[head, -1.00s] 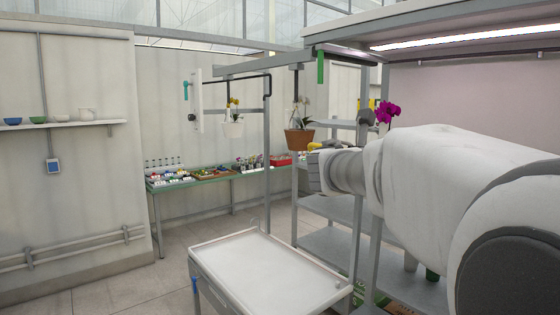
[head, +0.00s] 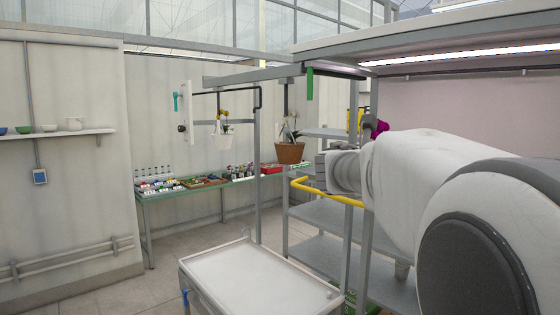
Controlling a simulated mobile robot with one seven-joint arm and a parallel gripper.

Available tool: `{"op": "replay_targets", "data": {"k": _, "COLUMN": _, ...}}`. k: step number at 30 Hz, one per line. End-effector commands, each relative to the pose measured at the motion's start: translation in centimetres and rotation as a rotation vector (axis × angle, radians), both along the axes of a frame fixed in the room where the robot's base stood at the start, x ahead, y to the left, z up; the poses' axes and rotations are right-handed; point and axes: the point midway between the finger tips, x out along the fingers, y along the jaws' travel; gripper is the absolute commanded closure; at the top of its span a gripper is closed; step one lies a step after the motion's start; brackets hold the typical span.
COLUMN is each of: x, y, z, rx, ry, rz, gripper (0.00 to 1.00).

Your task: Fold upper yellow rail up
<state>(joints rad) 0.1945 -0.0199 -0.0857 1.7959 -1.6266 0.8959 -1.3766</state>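A yellow rail (head: 327,192) sticks out roughly level from the front of the grey shelf rack, with a bent outer end at the left. Its right part passes behind my arm. Another small yellow piece (head: 360,118) shows higher up by the rack post, partly covered; I cannot tell whether it belongs to a rail. The grey end of my arm, with my gripper (head: 322,168), is just above the level yellow rail in the picture. The fingers are not clear, and I cannot tell whether they touch the rail.
A terracotta pot (head: 290,153) and a white pot (head: 221,141) hang from an overhead grey bar (head: 250,79). A white-topped trolley (head: 262,276) stands in front of the rack. A green bench (head: 210,186) runs along the back wall. Floor is free at the left.

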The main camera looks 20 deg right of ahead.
Motion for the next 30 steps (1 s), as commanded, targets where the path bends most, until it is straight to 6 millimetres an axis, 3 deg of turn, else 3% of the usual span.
{"op": "replay_targets", "data": {"k": 25, "x": 0.00, "y": 0.01, "z": -0.02, "rx": 0.000, "ry": 0.000, "rz": 0.000, "gripper": 1.00}}
{"op": "replay_targets", "data": {"k": 30, "x": 0.24, "y": 0.03, "z": -0.89, "rx": 0.000, "ry": 0.001, "rz": 0.000, "gripper": 1.00}}
